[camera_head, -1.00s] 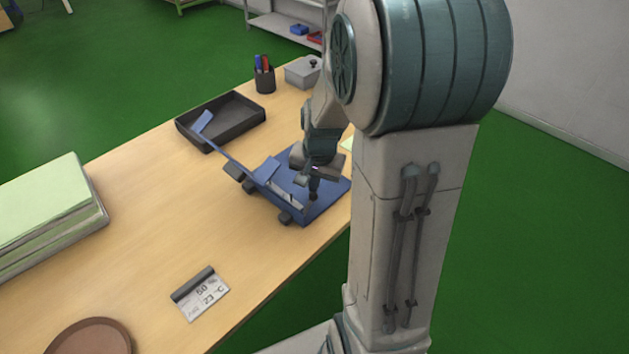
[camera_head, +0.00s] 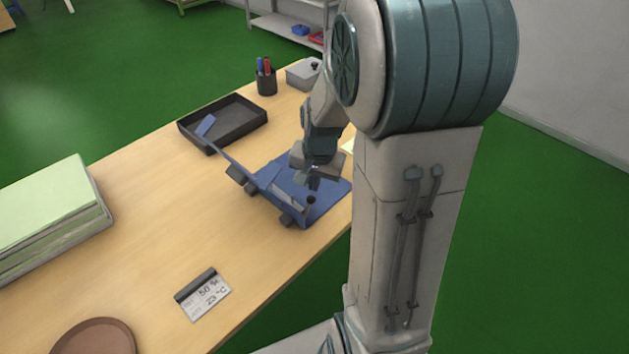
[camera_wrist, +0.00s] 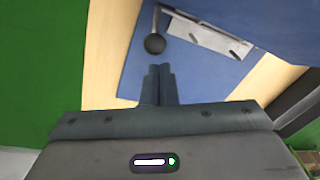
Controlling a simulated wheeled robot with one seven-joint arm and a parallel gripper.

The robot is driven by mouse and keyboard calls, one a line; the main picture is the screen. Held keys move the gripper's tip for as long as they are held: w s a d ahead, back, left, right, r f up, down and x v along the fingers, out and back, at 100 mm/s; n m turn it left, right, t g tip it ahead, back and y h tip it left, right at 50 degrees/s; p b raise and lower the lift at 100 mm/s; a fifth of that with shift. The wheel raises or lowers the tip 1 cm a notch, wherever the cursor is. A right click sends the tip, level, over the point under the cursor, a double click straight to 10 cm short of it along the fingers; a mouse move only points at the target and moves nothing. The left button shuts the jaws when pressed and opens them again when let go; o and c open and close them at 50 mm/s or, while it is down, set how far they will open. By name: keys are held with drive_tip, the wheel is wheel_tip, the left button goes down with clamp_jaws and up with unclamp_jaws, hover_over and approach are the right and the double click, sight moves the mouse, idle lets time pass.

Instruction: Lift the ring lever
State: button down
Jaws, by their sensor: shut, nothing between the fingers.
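An open blue binder (camera_head: 328,188) lies on the wooden table near its right edge, with one cover panel tilted up on its left. A metal ring mechanism (camera_head: 285,189) is fixed inside it; its plate (camera_wrist: 205,35) also shows in the wrist view. The ring lever is a thin rod ending in a dark round knob (camera_wrist: 155,43), which shows in the head view (camera_head: 311,199) too. My gripper (camera_head: 313,184) is above the binder close to the knob. In the wrist view its fingers (camera_wrist: 160,68) are together and empty, with the knob just beyond their tips.
A black tray (camera_head: 259,119) stands behind the binder, with a pen cup (camera_head: 266,81) and a grey lidded box (camera_head: 300,77) further back. The table between is clear.

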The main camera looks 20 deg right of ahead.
drive_tip(key=s+a+r+p, duration=0.3)
drive_tip(key=r+p, duration=0.4)
drive_tip(key=r, duration=0.2)
idle(0.7)
drive_tip(key=s+a+r+n+t, duration=0.1)
drive_tip(key=s+a+r+n, duration=0.3)
drive_tip(key=s+r+n, duration=0.4)
drive_tip(key=s, duration=0.3)
drive_tip(key=shift+s+a+r, duration=0.35)
drive_tip(key=shift+a+r, duration=0.05)
idle(0.5)
